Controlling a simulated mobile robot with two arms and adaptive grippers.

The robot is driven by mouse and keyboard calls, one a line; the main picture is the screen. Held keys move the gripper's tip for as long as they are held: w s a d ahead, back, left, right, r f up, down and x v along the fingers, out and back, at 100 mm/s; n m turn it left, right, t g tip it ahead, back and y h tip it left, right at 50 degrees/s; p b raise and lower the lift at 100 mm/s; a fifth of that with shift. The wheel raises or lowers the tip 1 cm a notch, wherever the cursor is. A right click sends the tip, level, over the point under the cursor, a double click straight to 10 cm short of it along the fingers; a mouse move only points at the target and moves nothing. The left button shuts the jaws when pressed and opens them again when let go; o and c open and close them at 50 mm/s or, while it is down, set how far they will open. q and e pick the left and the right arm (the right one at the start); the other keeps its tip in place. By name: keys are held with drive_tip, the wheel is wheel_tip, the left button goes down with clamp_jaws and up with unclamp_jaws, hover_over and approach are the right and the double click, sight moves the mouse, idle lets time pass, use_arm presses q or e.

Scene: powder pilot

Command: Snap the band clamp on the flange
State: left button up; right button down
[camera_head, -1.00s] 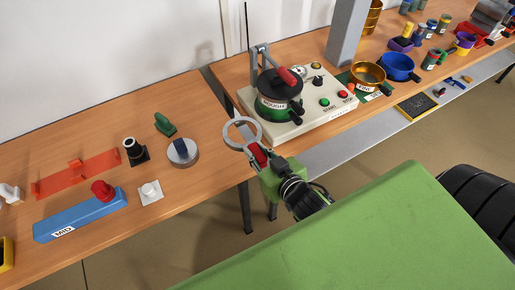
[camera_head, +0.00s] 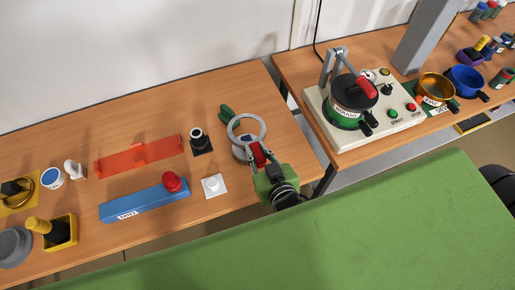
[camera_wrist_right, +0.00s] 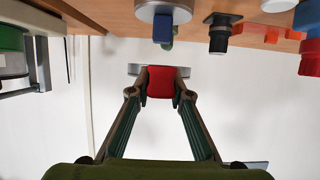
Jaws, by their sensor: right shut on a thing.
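My right gripper (camera_head: 260,160) is shut on the red handle of the band clamp, whose grey ring (camera_head: 233,122) stands out beyond the fingers. In the right wrist view, the fingers (camera_wrist_right: 160,90) grip the red handle, and the clamp's ring (camera_wrist_right: 133,69) shows edge-on behind it. The clamp is held up, and in the head view it partly covers a silver round piece with a dark blue part, which shows in the right wrist view (camera_wrist_right: 181,12). A black round fitting (camera_head: 200,146) stands on a dark square to the left. I cannot tell which piece is the flange. My left gripper is out of view.
A blue block (camera_head: 140,206) with a red knob, an orange rack (camera_head: 118,160), a white square piece (camera_head: 214,187) and a green part (camera_head: 226,112) are on the left table. A gap separates it from the right table, where a pot machine (camera_head: 345,140) stands.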

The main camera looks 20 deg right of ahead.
drive_tip(key=shift+w+r, duration=0.1)
drive_tip(key=shift+a+f, duration=0.1)
drive_tip(key=shift+f, duration=0.85)
drive_tip(key=shift+f+b, duration=0.5)
drive_tip(key=shift+f, duration=0.25)
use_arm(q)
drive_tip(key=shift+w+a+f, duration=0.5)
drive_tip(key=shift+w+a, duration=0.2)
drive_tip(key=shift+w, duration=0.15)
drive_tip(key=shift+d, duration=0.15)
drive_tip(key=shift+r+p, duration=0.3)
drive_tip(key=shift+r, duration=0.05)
